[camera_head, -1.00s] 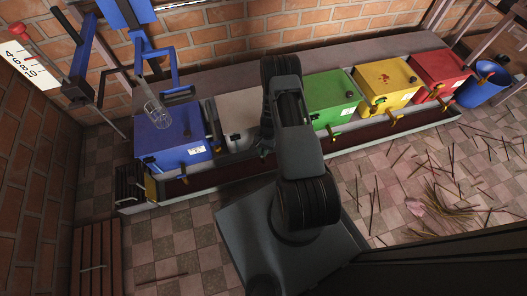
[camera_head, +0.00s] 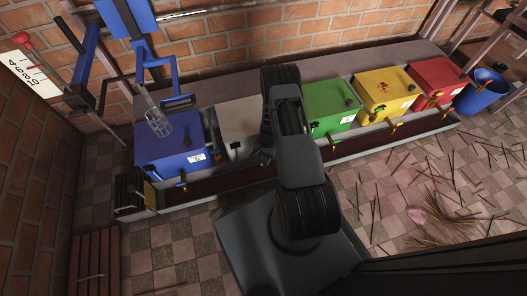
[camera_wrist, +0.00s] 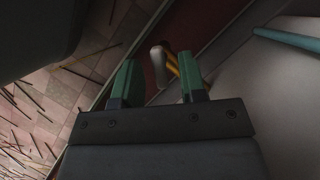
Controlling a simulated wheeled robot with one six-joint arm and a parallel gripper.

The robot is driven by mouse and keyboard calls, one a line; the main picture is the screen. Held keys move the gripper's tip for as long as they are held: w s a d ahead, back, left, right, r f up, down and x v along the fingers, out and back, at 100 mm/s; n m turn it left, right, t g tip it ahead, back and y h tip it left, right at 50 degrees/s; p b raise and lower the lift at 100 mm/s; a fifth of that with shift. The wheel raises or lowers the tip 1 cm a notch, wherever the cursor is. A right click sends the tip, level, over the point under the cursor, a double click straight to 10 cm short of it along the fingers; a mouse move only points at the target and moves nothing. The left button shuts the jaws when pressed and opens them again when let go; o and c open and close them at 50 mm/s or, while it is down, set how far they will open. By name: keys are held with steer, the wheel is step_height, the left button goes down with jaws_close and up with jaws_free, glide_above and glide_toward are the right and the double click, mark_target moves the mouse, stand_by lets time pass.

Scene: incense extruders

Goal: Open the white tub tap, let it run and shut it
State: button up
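The white tub (camera_head: 235,118) stands between the blue and green tubs in the head view, its right part hidden behind my arm. Its pale wall (camera_wrist: 275,110) fills the right of the wrist view. The tap (camera_wrist: 173,66), yellow with a pale rounded handle end (camera_wrist: 158,58), shows in the wrist view just beyond my fingertips. My gripper (camera_wrist: 159,78) is open, its two green fingers apart, with the tap between their tips in the picture. I see no clear contact. In the head view my gripper (camera_head: 264,156) is small and dark in front of the white tub; the tap cannot be made out there.
A blue tub (camera_head: 165,150) stands left; green (camera_head: 325,100), yellow (camera_head: 380,85) and red (camera_head: 434,74) tubs stand right. A dark trough (camera_head: 225,183) runs below their taps. A blue bucket (camera_head: 483,92) stands far right. Thin sticks litter the floor at right.

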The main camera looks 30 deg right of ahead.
steer(key=m+t, duration=0.1)
steer(key=m, duration=0.1)
steer(key=m+y+p, duration=0.1)
steer(key=m, duration=0.2)
steer(key=shift+s+t, duration=0.2)
steer(key=shift+t, duration=0.2)
steer(key=m, duration=0.2)
steer(key=m+t, duration=0.1)
steer(key=m, duration=0.1)
steer(key=shift+m+t, duration=0.3)
steer(key=p+v, duration=0.6)
steer(key=v, duration=0.8)
steer(key=w+a+r+n+p, duration=0.1)
steer(key=r+n+p, duration=0.1)
steer(key=r, duration=0.7)
steer(key=w+a+r+n+p, duration=0.2)
steer(key=r+n+p, duration=0.1)
steer(key=r, duration=0.7)
steer(key=shift+w+t+p, duration=0.3)
steer(key=shift+p, duration=0.55)
steer(key=shift+a, duration=0.1)
